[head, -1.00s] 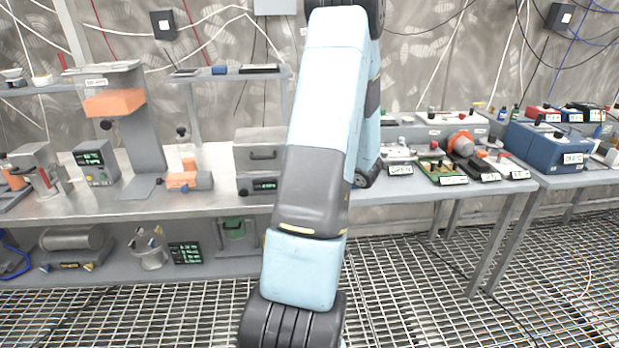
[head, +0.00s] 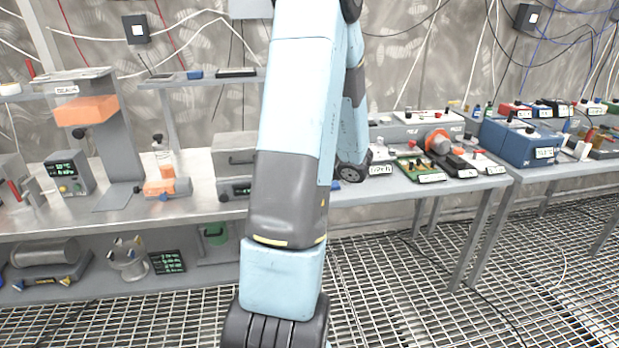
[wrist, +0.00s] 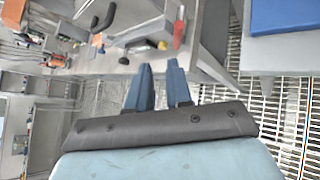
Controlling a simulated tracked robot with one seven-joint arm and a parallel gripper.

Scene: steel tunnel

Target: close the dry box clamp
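A grey box with a dark handle and a small display (head: 236,165) stands on the left bench, just left of my arm in the head view. It looks most like the dry box, but no readable label confirms it. My arm hides its right side, and I cannot make out a clamp on it. My gripper (wrist: 160,75) shows in the wrist view with its two blue fingers apart and nothing between them. The fingertips are clear of the bench things ahead. In the head view the gripper is hidden.
A labelled stand with an orange block (head: 86,110) and a green-lettered meter (head: 68,174) stand further left. A lower shelf (head: 90,288) carries more gear. The grated floor in front is open.

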